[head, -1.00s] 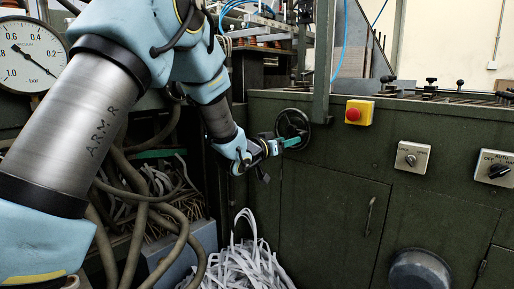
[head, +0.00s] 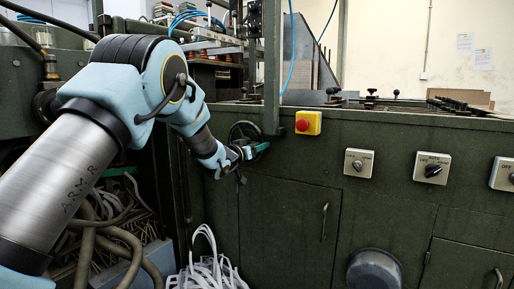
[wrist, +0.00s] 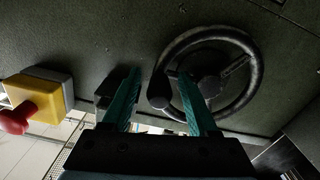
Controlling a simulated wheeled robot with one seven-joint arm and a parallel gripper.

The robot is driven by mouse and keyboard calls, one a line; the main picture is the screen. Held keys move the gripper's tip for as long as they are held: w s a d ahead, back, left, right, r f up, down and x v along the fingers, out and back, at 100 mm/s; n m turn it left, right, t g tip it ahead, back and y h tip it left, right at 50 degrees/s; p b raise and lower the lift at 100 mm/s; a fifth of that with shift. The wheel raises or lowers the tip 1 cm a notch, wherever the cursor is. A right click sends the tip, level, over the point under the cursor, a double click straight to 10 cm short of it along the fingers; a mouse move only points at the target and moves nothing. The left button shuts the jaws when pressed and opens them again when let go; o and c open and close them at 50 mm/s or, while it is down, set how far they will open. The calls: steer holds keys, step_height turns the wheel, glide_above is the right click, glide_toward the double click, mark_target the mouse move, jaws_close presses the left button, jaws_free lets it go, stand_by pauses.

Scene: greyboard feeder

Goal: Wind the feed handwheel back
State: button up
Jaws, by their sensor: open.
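The black feed handwheel (head: 241,126) is on the green machine front, left of the red stop button. In the wrist view the handwheel (wrist: 213,84) shows its rim, spokes and hub, with a round dark handle knob (wrist: 159,92) at the left of the rim. My gripper (head: 263,147) is in front of the wheel's lower right in the head view. In the wrist view my gripper (wrist: 160,74) has two teal fingers spread apart. The knob appears between them, and the right finger overlaps the wheel. I cannot tell whether anything touches.
A red stop button on a yellow box (head: 308,122) is just right of the wheel; it also shows in the wrist view (wrist: 38,95). Rotary switches (head: 358,162) are further right. White strips (head: 208,268) lie below. A blue hose (head: 293,50) hangs above.

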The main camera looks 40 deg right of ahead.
jaws_close()
stand_by(0.4)
stand_by(1.0)
